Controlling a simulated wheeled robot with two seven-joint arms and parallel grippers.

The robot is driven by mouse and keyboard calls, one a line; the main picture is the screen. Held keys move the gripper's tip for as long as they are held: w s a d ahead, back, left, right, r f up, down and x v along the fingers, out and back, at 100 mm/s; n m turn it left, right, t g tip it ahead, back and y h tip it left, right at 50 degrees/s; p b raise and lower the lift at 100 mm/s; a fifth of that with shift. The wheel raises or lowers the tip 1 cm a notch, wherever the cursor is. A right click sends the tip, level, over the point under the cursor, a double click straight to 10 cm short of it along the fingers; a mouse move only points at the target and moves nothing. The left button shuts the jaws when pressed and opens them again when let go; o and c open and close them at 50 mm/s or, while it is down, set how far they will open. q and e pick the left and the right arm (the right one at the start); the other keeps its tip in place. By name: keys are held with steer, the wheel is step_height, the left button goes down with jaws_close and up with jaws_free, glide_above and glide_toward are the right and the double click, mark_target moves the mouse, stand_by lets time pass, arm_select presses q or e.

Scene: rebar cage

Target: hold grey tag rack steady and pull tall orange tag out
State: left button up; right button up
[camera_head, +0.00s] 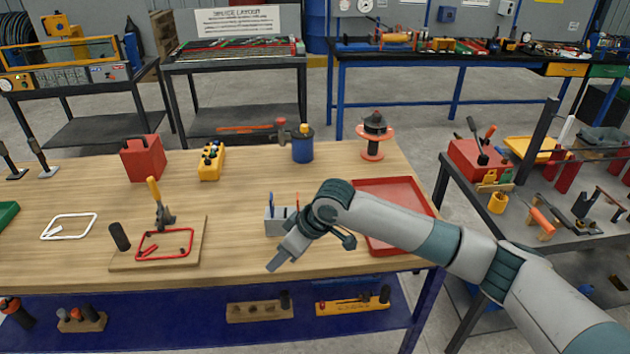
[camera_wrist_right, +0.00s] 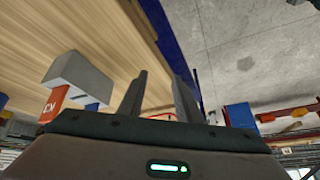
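The grey tag rack (camera_head: 273,226) stands on the wooden table, partly hidden by my right arm. A slim blue tag (camera_head: 270,199) and a thin orange-red tag (camera_head: 297,202) stick up from it. In the right wrist view the grey rack (camera_wrist_right: 78,70) appears upside down, with the orange tag (camera_wrist_right: 54,103) and the blue tag (camera_wrist_right: 92,104) in it. My right gripper (camera_head: 275,266) is in front of the rack, near the table's front edge; in its wrist view the two fingers (camera_wrist_right: 160,95) are apart with nothing between them. My left gripper is not in view.
A red tray (camera_head: 419,190) lies right of the rack, partly behind my right arm. A wooden board (camera_head: 190,257) with a red frame and toggle clamp lies to the left. A blue pot (camera_head: 302,148) and a spool (camera_head: 374,140) stand behind. The table between board and rack is clear.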

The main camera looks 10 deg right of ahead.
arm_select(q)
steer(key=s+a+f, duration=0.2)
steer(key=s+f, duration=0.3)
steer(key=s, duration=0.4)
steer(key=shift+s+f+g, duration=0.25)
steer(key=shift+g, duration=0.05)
arm_select(e)
steer(key=w+d+r+m+t+h, duration=0.1)
steer(key=w+d+r+m, duration=0.1)
steer(key=w+d+r, duration=0.7)
steer(key=w+r, duration=0.3)
steer(key=shift+w+d+r+t, duration=0.15)
steer(key=shift+d+r+t, duration=0.05)
steer(key=shift+r+t, duration=0.1)
